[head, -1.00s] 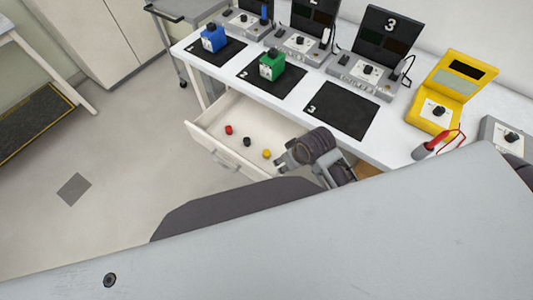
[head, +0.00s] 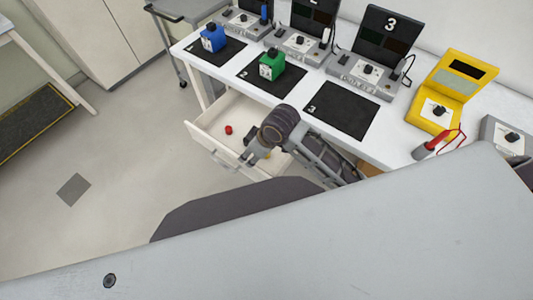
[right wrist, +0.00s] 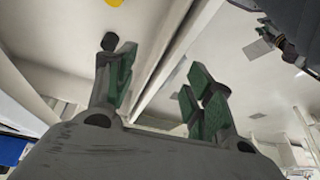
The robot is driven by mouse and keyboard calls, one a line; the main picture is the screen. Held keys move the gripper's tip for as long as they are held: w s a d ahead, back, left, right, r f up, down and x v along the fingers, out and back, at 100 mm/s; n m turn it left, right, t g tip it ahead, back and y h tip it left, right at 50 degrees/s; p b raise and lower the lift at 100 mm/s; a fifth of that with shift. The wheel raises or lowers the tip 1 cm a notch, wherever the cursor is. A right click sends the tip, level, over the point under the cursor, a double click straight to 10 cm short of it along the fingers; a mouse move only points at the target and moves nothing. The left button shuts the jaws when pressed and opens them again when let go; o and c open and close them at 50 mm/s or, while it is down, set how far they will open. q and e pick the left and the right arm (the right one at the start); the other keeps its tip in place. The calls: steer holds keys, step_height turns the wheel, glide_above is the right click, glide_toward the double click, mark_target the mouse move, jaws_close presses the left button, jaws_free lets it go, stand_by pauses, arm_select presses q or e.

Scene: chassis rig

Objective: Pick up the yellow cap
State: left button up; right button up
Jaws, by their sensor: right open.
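The yellow cap (right wrist: 173,13) lies on the drawer floor, cut by the top edge of the right wrist view. In the head view only a small bit of it (head: 267,155) shows behind my right arm. My right gripper (head: 246,160) is open and empty over the open drawer (head: 212,124). In the right wrist view its two fingers (right wrist: 160,90) stand wide apart, with the yellow cap beyond them, not between them. A dark round thing, seemingly the black cap (right wrist: 110,41), shows by the left fingertip. My left gripper is not in view.
A red cap (head: 229,130) lies in the drawer's left part. Above the drawer, the white table (head: 293,100) holds a blue box (head: 213,40), a green box (head: 271,66), black mats (head: 342,110) and a yellow case (head: 434,118). The drawer's front wall (head: 213,148) is close to my gripper.

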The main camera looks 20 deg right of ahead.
steer(key=shift+w+a+r+n+g, duration=0.15)
steer(key=shift+w+a+n+g, duration=0.2)
steer(key=shift+a+n, duration=0.45)
steer(key=shift+w+n, duration=0.25)
steer(key=shift+n, duration=0.25)
steer(key=w+d+n+g+h, duration=0.2)
steer(key=w+d+n+h, duration=0.1)
steer(key=d, duration=0.5)
steer(key=shift+w+d, duration=0.25)
steer(key=shift+w, duration=0.35)
